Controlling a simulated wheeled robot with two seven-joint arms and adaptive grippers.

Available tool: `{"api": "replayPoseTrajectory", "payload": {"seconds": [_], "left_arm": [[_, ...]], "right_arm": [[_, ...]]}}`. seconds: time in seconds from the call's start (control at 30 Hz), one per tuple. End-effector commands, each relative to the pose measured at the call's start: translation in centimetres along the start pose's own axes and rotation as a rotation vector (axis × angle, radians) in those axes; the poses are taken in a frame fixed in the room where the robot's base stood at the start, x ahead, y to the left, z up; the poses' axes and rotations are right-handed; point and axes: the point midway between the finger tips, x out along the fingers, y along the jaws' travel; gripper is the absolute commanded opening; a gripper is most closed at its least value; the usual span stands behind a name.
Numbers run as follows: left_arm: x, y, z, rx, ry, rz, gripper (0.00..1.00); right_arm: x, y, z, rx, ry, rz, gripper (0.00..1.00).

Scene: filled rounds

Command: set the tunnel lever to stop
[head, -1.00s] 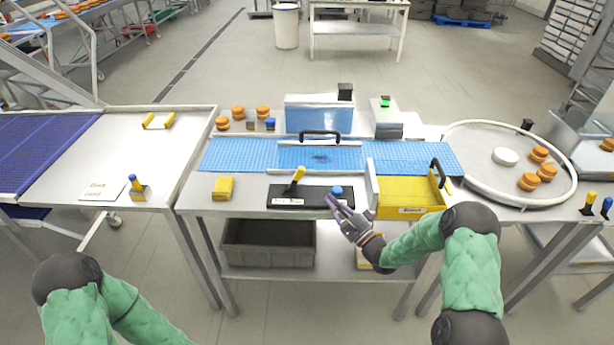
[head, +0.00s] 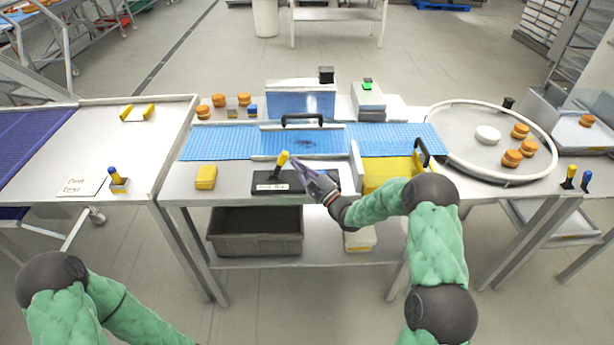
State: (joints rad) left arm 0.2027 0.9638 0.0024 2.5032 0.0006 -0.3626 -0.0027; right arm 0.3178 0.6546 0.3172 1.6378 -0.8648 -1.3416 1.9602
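The lever (head: 281,161) has a yellow handle on a black panel (head: 262,179) at the front of the middle table. It leans to the right. A small white label is on the panel's front; I cannot read it for sure. My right gripper (head: 297,167) is just right of the lever handle, its fingertips pointing at it. Whether they touch is unclear, and I cannot tell how far the fingers are apart. The gripper hides the panel's right part. My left arm shows at the lower left, but its gripper is out of view.
A blue belt (head: 215,142) runs behind the panel through a clear-sided tunnel (head: 300,104) with a black handle. A yellow block (head: 206,177) lies left of the panel. A yellow bin (head: 385,173) stands right of my gripper. A round turntable (head: 470,140) holds several buns.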

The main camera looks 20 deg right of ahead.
Motion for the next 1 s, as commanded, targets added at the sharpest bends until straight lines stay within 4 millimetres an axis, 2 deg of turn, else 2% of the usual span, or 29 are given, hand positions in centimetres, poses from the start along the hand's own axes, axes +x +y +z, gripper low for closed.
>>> {"api": "replayPoseTrajectory", "payload": {"seconds": [0.2,1.0], "left_arm": [[0.2,-0.1,0.0,0.000,0.000,0.000,0.40],[-0.8,0.3,0.0,0.000,0.000,0.000,0.40]], "right_arm": [[1.0,0.0,0.1,0.001,-0.001,0.000,0.00],[1.5,-0.4,0.6,-0.053,-0.001,0.053,0.00]]}}
